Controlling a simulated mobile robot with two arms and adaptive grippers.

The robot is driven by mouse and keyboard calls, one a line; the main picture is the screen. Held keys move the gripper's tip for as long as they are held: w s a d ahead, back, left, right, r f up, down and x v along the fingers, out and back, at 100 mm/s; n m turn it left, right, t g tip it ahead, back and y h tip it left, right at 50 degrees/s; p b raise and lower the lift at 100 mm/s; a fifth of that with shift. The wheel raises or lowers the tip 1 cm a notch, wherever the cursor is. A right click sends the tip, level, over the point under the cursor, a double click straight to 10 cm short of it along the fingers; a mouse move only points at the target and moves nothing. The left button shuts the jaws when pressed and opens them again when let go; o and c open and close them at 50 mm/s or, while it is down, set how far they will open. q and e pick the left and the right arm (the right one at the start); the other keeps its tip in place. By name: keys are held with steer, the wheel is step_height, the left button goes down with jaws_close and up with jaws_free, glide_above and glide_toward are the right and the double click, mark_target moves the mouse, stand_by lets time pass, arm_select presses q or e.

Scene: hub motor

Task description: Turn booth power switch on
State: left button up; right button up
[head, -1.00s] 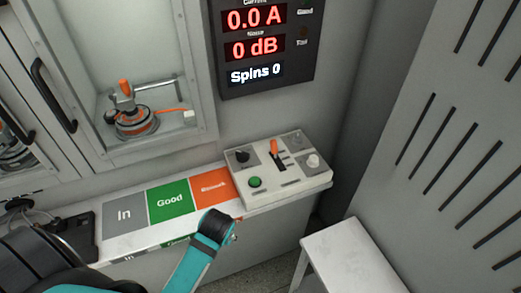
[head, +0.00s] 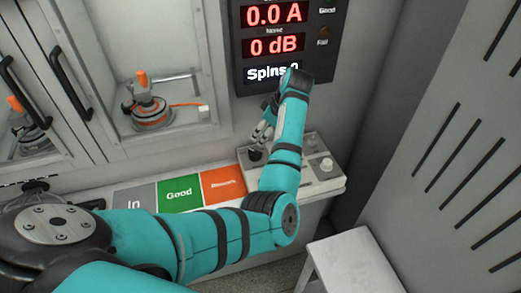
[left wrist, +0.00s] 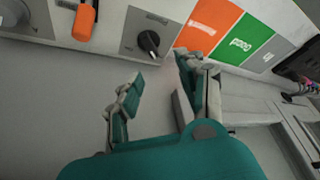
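The control panel (head: 325,183) sits on the shelf's right end, mostly behind my left arm. Its black rotary knob (head: 254,154) shows on a grey plate and also in the left wrist view (left wrist: 149,42). I cannot tell for sure which control is the booth power switch. The orange lever (left wrist: 83,22) shows in the left wrist view; my arm hides it in the head view. My right gripper is out of view.
The display (head: 285,45) above the panel reads 0.0 A, 0 dB and Spins 0. Left of the panel are grey In, green Good (head: 181,190) and orange areas. A glass booth holds a motor (head: 150,112). A white stool (head: 352,262) stands at lower right.

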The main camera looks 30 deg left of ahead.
arm_select(q)
steer(key=n, duration=0.1)
glide_toward(255, 151)
steer(key=p+x, duration=0.1)
steer(key=x, duration=0.8)
steer(key=shift+f+p, duration=0.1)
steer(key=shift+p, duration=0.25)
jaws_close()
